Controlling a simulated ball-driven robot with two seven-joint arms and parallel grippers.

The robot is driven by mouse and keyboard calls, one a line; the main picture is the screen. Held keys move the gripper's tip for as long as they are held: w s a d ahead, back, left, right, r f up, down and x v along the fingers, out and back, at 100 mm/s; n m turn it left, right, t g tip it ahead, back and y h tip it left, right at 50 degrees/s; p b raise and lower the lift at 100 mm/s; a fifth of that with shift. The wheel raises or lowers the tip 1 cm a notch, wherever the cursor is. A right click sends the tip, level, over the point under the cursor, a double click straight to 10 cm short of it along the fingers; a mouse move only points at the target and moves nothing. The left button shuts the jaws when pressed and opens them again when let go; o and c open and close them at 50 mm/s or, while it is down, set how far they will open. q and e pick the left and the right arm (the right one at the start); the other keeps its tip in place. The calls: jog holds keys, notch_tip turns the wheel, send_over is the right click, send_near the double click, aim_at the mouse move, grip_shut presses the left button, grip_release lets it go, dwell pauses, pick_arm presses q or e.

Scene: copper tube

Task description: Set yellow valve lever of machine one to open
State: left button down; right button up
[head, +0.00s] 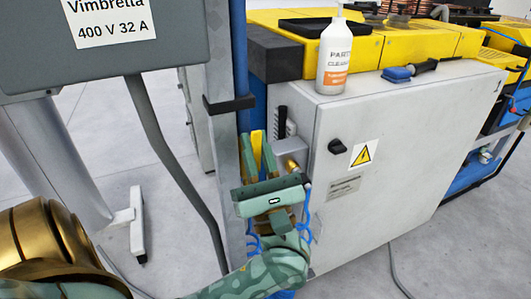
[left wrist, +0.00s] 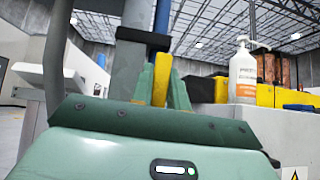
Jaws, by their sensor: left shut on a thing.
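The yellow valve lever (head: 257,150) stands upright between the fingers of my left gripper (head: 259,160) in the head view. It sits by the blue pipe at the left side of the machine's grey cabinet. My left gripper is shut on the lever. In the left wrist view the lever (left wrist: 161,79) also points up, between the green fingers (left wrist: 164,85). A brass fitting (head: 291,163) shows just right of the fingers. The lower part of the lever and the valve body are hidden behind my gripper. My right gripper is not in view.
A grey cabinet (head: 420,140) with a black knob stands close on the right. A white cleaner bottle (head: 333,55) and a blue brush (head: 398,74) rest on top. A grey post (head: 221,130) and a hanging cable (head: 165,150) are close on the left.

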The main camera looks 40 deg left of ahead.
pick_arm(q)
jog(key=shift+s+f+n+g+y, duration=0.15)
jog(key=shift+n+g+y, duration=0.15)
jog(key=shift+n+g, duration=0.35)
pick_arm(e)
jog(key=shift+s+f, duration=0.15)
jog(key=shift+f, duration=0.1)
pick_arm(q)
jog(key=c, duration=1.4)
grip_release()
jog(key=shift+o, duration=0.2)
jog(key=b+v, duration=0.2)
jog(key=v, duration=1.4)
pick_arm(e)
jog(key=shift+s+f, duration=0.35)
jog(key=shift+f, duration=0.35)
pick_arm(q)
jog(key=shift+d+f, duration=0.1)
